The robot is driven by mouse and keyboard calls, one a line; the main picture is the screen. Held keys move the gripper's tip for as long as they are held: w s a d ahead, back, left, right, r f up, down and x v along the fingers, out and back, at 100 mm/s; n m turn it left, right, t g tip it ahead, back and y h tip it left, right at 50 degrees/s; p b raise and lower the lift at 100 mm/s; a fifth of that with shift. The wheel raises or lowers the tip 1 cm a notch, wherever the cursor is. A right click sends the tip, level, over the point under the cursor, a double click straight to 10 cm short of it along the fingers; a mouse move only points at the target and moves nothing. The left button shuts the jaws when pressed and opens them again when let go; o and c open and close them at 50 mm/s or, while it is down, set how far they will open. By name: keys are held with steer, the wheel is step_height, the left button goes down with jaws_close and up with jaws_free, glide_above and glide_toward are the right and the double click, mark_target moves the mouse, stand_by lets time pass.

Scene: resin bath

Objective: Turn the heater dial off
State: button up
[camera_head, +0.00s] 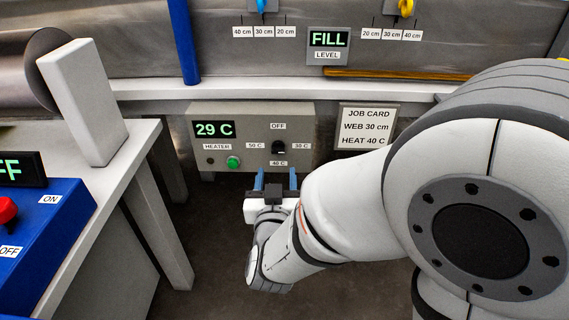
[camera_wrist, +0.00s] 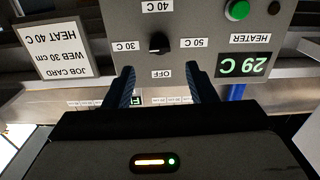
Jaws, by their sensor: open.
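The heater dial (camera_head: 278,147) is a small black knob on the grey heater panel (camera_head: 236,115). OFF is above it, 30 C right, 40 C below and 50 C left. The wrist view shows the dial (camera_wrist: 159,43) upside down, with a small light mark on its left, toward 30 C; its exact setting is hard to read. My gripper (camera_head: 275,179) is open, its two blue fingers apart below and in front of the dial. In the wrist view the gripper (camera_wrist: 160,72) points at the panel, the dial centred just beyond the fingertips, apparently untouched. The display (camera_head: 214,129) reads 29 C.
A green button (camera_head: 233,162) sits left of the dial. A job card (camera_head: 366,127) reading WEB 30 cm, HEAT 40 C is right of the panel. A white table (camera_head: 128,158) with a blue control box (camera_head: 45,235) stands left. A FILL level display (camera_head: 329,40) is above.

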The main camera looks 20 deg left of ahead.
mark_target(278, 153)
steer(key=b+x, duration=0.1)
steer(key=x, duration=0.6)
steer(key=shift+w, duration=0.25)
steer(key=shift+c, duration=0.5)
